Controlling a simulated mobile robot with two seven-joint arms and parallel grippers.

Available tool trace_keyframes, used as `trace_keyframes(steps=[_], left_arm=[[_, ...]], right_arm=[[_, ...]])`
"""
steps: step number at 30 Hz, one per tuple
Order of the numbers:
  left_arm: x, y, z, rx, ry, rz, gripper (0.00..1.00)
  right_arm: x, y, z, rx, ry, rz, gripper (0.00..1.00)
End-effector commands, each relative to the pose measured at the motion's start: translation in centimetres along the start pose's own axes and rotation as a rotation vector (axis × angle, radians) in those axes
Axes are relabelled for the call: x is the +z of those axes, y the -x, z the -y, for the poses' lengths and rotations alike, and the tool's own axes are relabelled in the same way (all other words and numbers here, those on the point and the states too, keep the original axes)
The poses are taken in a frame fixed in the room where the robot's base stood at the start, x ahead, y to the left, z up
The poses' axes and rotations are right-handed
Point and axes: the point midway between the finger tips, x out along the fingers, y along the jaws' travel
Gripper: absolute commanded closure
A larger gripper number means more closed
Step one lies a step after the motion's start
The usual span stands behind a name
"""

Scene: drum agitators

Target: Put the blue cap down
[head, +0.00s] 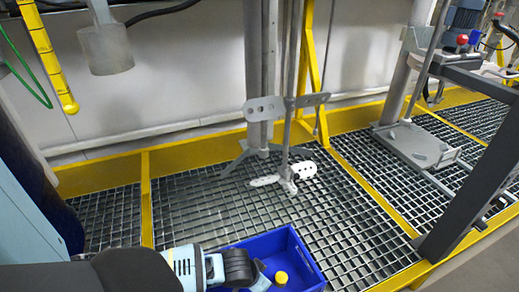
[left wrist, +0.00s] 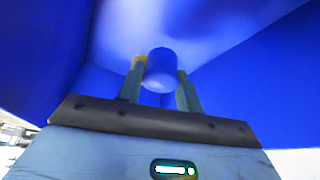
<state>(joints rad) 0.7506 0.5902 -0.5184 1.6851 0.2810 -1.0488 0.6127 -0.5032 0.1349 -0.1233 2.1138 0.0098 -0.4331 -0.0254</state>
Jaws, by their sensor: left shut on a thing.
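The blue cap (left wrist: 161,66) sits between the fingers of my left gripper (left wrist: 160,80) in the left wrist view, and the gripper is shut on it. In the head view my left gripper (head: 263,274) reaches into a blue crate (head: 305,262) at the bottom middle. The blue cap cannot be made out there. A yellow cap (head: 281,278) lies in the crate just right of the gripper. Part of a yellow thing (left wrist: 138,61) shows behind the left finger in the wrist view. I cannot tell whether the blue cap touches the crate floor. My right gripper is not in view.
The crate stands on a metal grating (head: 210,210) with yellow edging. An agitator with holed paddles (head: 287,106) stands behind it. A metal stand (head: 415,145) is at the right, and a dark slanted beam (head: 470,185) is in front of it.

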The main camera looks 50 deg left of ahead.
Motion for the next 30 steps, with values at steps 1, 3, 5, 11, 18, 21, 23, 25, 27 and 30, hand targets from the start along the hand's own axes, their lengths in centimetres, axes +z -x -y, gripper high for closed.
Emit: trace_keyframes(steps=[1, 3, 5, 11, 18, 21, 23, 25, 27, 30], left_arm=[[0.5, -0.9, 0.0, -0.001, -0.001, 0.005, 0.86], [0.9, -2.0, 0.1, -0.002, -0.001, 0.006, 0.86], [1.3, -2.9, 0.0, -0.001, 0.000, 0.005, 0.86], [1.8, -4.2, 0.0, -0.001, 0.000, 0.002, 0.86], [1.8, -4.1, 0.0, -0.001, 0.000, 0.001, 0.86], [1.9, -4.4, 0.0, 0.000, 0.000, 0.001, 0.86], [1.9, -4.5, 0.0, 0.000, 0.000, 0.001, 0.62], [1.9, -4.4, 0.0, 0.000, 0.000, 0.001, 0.53], [1.9, -4.4, 0.0, 0.000, 0.000, 0.001, 0.44], [1.9, -4.4, 0.0, 0.000, 0.000, 0.001, 0.43]], right_arm=[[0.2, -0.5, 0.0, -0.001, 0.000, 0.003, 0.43], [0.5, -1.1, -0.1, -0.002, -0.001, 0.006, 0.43], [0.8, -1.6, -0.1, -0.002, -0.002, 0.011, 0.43], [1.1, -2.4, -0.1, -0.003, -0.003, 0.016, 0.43], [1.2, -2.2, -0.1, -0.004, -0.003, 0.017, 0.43], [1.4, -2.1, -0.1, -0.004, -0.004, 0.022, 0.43], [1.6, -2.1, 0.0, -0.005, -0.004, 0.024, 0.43], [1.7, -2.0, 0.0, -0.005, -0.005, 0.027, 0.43], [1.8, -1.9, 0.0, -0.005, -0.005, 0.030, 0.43], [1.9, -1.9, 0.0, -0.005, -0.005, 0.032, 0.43]])
